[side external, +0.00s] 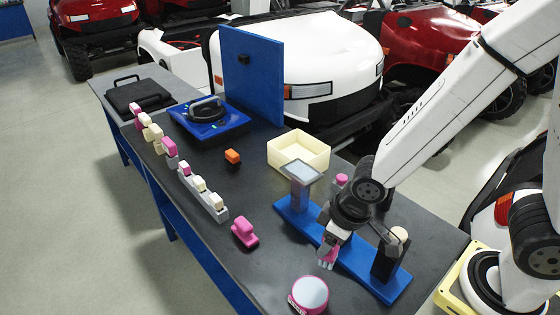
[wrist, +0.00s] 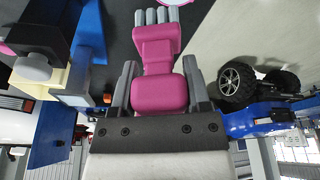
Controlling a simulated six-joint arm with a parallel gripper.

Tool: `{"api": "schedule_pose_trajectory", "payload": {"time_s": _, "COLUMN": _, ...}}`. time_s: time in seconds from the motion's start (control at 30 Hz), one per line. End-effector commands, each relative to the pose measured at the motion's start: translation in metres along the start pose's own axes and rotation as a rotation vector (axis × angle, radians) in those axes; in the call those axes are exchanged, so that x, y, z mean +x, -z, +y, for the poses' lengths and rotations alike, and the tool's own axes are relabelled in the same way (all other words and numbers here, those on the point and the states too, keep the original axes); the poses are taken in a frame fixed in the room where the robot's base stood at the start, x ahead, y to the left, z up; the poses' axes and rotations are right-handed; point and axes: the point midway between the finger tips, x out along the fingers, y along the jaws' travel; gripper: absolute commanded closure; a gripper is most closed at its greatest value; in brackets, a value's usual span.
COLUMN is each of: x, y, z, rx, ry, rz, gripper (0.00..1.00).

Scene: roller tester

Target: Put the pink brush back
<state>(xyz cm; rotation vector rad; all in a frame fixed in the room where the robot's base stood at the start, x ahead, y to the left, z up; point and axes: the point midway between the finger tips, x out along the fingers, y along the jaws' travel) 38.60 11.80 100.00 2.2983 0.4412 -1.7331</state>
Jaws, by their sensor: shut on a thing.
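The pink brush (wrist: 157,42) is in my gripper (wrist: 160,72) in the wrist view, with a finger on each side of its pink body and its several grey bristle tufts pointing away from me. In the side view my gripper (side external: 334,241) holds the brush (side external: 328,254) with its tufts downward, at the near edge of the blue base (side external: 361,262). Whether the tufts touch anything there is unclear.
A round pink-rimmed disc (side external: 309,294) lies at the table's front. A pink block (side external: 244,232) stands left of the base. A rack of pink and cream blocks (side external: 204,190) runs along the left edge. A cream tray (side external: 299,151), orange block (side external: 232,156) and blue panel (side external: 253,75) are farther back.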

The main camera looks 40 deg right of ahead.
Motion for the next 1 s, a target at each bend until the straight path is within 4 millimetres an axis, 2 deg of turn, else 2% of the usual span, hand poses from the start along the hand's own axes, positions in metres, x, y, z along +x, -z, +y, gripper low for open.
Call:
{"api": "schedule_pose_trajectory", "payload": {"time_s": 0.2, "x": 0.000, "y": -0.006, "z": -0.004, "rx": -0.010, "ry": 0.004, "rz": 0.002, "gripper": 0.98}}
{"api": "schedule_pose_trajectory", "payload": {"time_s": 0.47, "x": 0.005, "y": 0.001, "z": -0.003, "rx": -0.009, "ry": 0.004, "rz": 0.001, "gripper": 0.98}}
{"api": "schedule_pose_trajectory", "payload": {"time_s": 1.0, "x": 0.048, "y": 0.051, "z": 0.002, "rx": -0.008, "ry": 0.003, "rz": 0.000, "gripper": 0.98}}
